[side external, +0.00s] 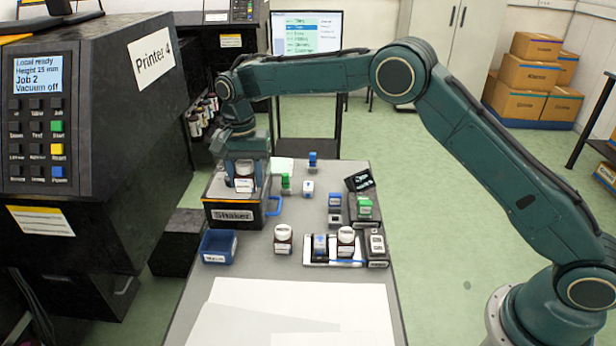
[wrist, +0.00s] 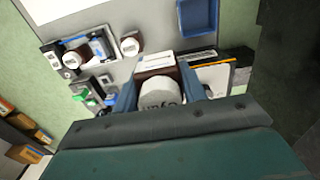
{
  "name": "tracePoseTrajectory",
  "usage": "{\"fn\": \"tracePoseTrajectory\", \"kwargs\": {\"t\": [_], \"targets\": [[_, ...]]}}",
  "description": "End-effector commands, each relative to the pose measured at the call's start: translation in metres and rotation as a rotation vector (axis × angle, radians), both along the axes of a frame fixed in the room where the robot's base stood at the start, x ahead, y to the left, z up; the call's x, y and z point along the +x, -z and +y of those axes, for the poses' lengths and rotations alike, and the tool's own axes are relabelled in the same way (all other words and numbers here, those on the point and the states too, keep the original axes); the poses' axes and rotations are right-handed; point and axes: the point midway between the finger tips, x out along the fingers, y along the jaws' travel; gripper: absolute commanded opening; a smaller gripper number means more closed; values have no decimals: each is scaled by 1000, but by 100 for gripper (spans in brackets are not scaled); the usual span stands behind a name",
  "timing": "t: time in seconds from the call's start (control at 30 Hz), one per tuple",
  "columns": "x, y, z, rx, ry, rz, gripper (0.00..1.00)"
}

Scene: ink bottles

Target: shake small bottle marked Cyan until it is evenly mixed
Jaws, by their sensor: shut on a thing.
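My gripper (side external: 244,172) is shut on a small dark bottle (side external: 244,185) with a white label, at the black box marked Shaker (side external: 232,215). In the wrist view the bottle's white cap (wrist: 160,93) faces the camera and bears upside-down lettering that reads like Cyan. The jaws (wrist: 160,90) stand on either side of it. The bottle looks upright over the shaker's top; I cannot tell whether it touches. The ink inside is not visible.
A blue tray (side external: 218,246) stands in front of the shaker. White-capped bottles (side external: 283,240) (side external: 346,240) stand to the right, one on a white tray (side external: 318,263). Small blue and green items (side external: 286,183) are behind. White sheets (side external: 290,305) cover the near table. A printer (side external: 90,130) stands at left.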

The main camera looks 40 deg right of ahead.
Motion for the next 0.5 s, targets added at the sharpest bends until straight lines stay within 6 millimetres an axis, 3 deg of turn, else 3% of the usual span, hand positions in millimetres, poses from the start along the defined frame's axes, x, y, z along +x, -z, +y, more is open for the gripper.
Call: {"fn": "tracePoseTrajectory", "kwargs": {"t": [0.07, 0.2, 0.27, 0.37, 0.5], "targets": [[2, -8, 1, 4, 0, -12, 19], [3, -56, 1, 6, 0, -20, 19], [2, -62, 1, 4, 0, -12, 19], [1, -53, 0, 1, 0, -6, 19], [0, -4, 0, 1, 0, -3, 19]]}}
